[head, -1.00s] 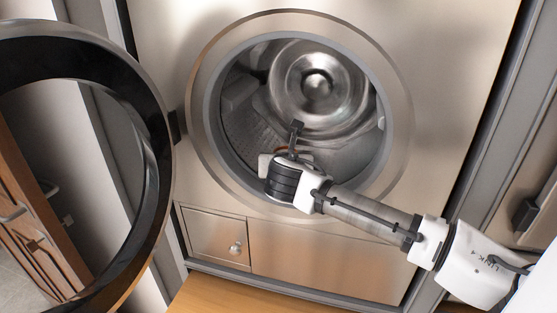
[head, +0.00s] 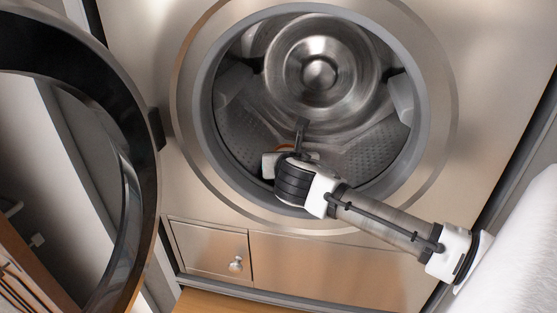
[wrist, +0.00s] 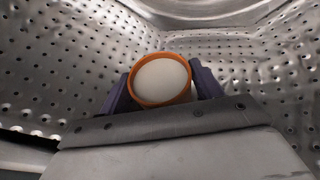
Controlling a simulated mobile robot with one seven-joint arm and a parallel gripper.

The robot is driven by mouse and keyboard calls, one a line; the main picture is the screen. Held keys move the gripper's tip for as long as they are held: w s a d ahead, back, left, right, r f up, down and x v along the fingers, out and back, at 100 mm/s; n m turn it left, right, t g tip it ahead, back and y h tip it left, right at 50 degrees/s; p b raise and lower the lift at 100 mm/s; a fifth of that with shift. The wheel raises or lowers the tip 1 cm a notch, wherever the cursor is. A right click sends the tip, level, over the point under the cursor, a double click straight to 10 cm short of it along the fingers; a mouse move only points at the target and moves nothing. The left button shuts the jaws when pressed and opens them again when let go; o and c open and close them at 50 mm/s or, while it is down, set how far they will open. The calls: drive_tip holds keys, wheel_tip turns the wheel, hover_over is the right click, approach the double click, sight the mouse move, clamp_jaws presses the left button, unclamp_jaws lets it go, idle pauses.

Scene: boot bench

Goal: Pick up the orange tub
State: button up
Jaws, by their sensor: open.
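The orange tub (wrist: 188,93) lies inside the metal drum, with its round white face and orange rim towards the wrist camera. My gripper (wrist: 163,84) is open, with one dark finger on each side of the tub. I cannot tell whether either finger touches it. The tub's lower part is hidden behind the gripper body. In the head view my gripper (head: 284,158) reaches through the round door opening, low in the drum. Only a sliver of orange from the tub (head: 284,148) shows there, and my wrist hides the rest.
The perforated drum wall (wrist: 60,70) surrounds the tub and gripper closely. The opening's grey rim (head: 205,130) encircles my wrist. The round black door (head: 75,110) stands open at the left. A small drawer with a knob (head: 205,250) is below the opening.

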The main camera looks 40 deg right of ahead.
drive_tip(key=shift+w+d, duration=0.1)
drive_tip(key=shift+w, duration=0.05)
drive_tip(key=c, duration=0.9)
